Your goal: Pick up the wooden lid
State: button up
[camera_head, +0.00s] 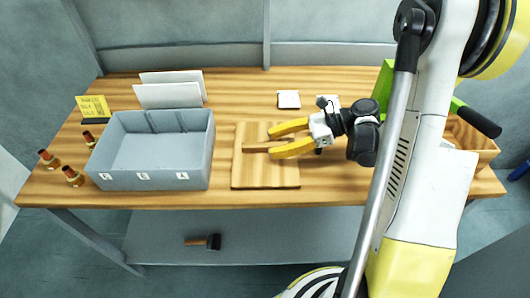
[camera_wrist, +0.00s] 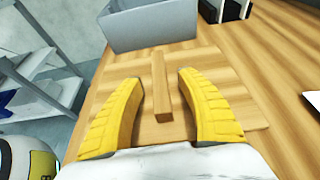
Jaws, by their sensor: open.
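The wooden lid (camera_head: 265,174) is a flat square board with a raised bar handle, lying on the wooden table right of the grey bin. In the wrist view the lid (camera_wrist: 208,68) lies below my gripper, with its bar handle (camera_wrist: 160,82) between the fingers. My gripper (camera_head: 270,141) reaches in from the right with two yellow fingers, open and apart around the handle. It also shows in the wrist view (camera_wrist: 160,90). A gap is visible on each side of the handle. The gripper's height above the lid is hard to tell.
The grey bin (camera_head: 195,172) stands close left of the lid. A wooden box (camera_head: 480,148) stands at the right end. A brush-like tool (camera_head: 212,241) lies on the lower shelf.

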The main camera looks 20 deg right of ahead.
aim_at(265, 149)
jog(key=x, duration=0.3)
jog(key=shift+s+b, duration=0.1)
jog(key=shift+b, duration=0.25)
grip_shut()
